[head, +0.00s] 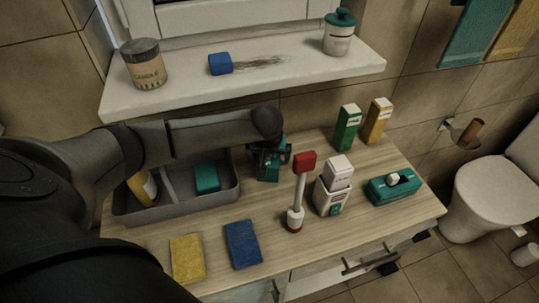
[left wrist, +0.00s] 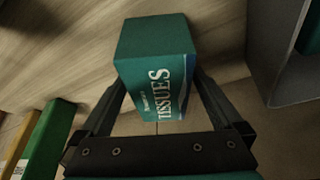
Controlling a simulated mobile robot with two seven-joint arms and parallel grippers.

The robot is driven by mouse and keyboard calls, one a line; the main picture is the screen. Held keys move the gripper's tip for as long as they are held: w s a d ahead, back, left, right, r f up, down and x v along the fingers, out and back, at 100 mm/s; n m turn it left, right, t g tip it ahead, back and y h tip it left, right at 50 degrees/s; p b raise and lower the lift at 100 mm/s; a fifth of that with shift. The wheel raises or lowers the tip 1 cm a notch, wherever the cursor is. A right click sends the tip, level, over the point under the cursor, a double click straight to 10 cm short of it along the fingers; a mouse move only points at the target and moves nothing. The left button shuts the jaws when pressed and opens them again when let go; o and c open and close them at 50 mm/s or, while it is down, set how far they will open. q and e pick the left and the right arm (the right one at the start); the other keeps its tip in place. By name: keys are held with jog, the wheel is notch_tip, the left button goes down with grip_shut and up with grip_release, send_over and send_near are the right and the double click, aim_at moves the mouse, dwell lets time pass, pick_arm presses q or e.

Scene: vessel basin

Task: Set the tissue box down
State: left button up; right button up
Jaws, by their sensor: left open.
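The teal tissue box (left wrist: 150,85), with TISSUES printed on its side, lies between the two fingers of my open left gripper (left wrist: 155,95) in the left wrist view. In the head view the left gripper (head: 270,153) is over the counter just right of the grey tray, and the teal tissue box (head: 268,173) shows below it, partly hidden by the gripper. The box appears to be on the wooden counter (head: 345,240); whether the fingers touch its sides I cannot tell. My right gripper is not in view.
The grey tray (head: 175,211) holds a teal item and a yellow bottle. A red-topped brush (head: 297,195), a white carton in a holder (head: 334,190), a teal dispenser box (head: 391,187) and green (head: 347,128) and yellow (head: 377,121) boxes stand rightward. Yellow and blue cloths lie in front.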

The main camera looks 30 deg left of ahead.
pick_arm(q)
jog(key=shift+r, duration=0.1)
jog(key=shift+r, duration=0.2)
jog(key=p+v, duration=0.1)
jog(key=v, duration=1)
jog(key=shift+s+r, duration=0.2)
jog(key=shift+r, duration=0.15)
jog(key=shift+d, duration=0.1)
dwell(0.7)
